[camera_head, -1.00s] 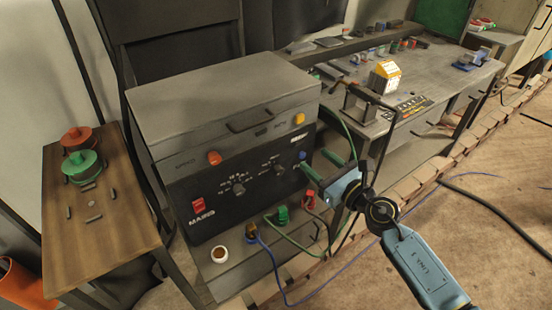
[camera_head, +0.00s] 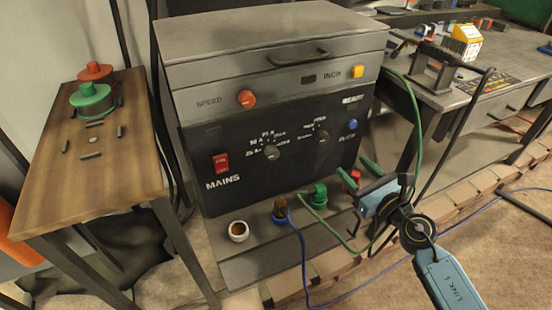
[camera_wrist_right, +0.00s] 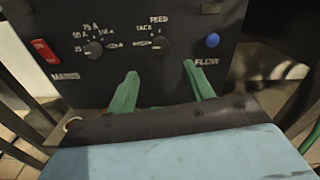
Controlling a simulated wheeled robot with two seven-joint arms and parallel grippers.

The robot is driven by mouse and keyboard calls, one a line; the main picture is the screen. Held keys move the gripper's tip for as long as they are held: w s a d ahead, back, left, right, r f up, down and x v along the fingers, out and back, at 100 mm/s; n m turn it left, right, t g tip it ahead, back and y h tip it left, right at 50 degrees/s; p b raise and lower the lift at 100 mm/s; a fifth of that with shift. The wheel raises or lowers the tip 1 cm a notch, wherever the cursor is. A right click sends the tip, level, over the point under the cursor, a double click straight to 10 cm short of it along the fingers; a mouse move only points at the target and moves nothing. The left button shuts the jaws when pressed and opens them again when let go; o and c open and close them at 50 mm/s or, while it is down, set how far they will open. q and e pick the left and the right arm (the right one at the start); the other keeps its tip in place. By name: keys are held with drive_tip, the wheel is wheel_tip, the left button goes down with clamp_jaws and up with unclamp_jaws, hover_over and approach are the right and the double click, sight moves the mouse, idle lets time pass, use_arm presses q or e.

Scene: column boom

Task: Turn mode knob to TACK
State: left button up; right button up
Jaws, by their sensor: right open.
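The mode knob (camera_head: 323,137) is a small grey dial on the right part of the machine's black front panel. In the right wrist view the knob (camera_wrist_right: 160,42) sits below the word FEED, with TACK at its upper left; its exact pointer direction is hard to tell. My right gripper (camera_head: 356,167) is open and empty, in front of the panel's lower right. In the wrist view its two green fingers (camera_wrist_right: 160,70) are spread apart below the knob, not touching it. My left gripper is not in view.
A similar dial (camera_head: 272,153) is left of the mode knob, and a blue FLOW button (camera_head: 352,124) is right of it. A red MAINS switch (camera_head: 221,163) is at the panel's left. Coloured connectors with cables (camera_head: 319,193) stand on the ledge below. A wooden table (camera_head: 85,190) is left.

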approach(325, 140)
drive_tip(key=x, duration=0.3)
drive_tip(key=b+x, duration=0.2)
drive_tip(key=x, duration=0.3)
drive_tip(key=shift+w+a, duration=0.1)
drive_tip(key=shift+w, duration=0.1)
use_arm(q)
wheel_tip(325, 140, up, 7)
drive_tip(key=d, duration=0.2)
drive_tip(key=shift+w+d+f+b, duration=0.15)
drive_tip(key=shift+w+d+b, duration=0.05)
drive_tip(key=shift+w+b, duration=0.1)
use_arm(e)
drive_tip(key=shift+w+a, duration=0.25)
drive_tip(key=shift+w, duration=0.35)
drive_tip(key=c, duration=1)
